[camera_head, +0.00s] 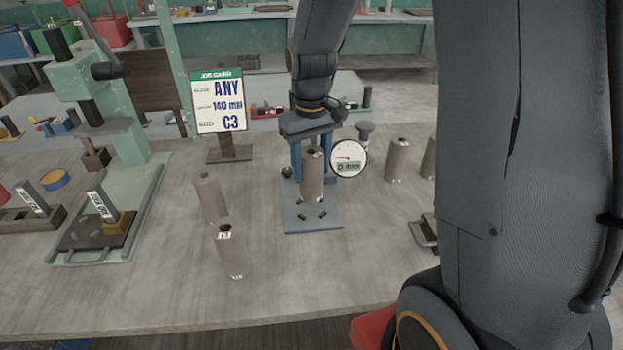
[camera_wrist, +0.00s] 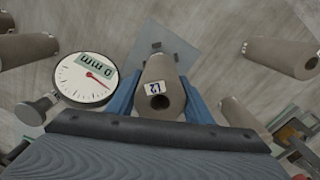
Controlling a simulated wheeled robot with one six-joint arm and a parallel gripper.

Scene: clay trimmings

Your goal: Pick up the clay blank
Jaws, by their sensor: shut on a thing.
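My gripper (camera_head: 311,170) has its blue fingers on both sides of a grey-brown cylindrical clay blank (camera_head: 312,186) with a hole in its top. The gripper is shut on this blank, which stands upright over a pale blue-grey plate (camera_head: 298,222). I cannot tell whether its base touches the plate. In the wrist view the held blank (camera_wrist: 161,84) sits between the blue fingers and bears a small white label, hard to read. Similar blanks stand apart: one at the front left (camera_head: 232,252) with a label, one behind it (camera_head: 208,197), and one at the right (camera_head: 397,160).
A round dial gauge (camera_head: 349,158) stands close right of the held blank. A job card (camera_head: 218,102) reading "ANY, 140 mm, C3" stands behind left. A green press (camera_head: 108,130) is at the far left. The front bench surface (camera_head: 330,285) is clear.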

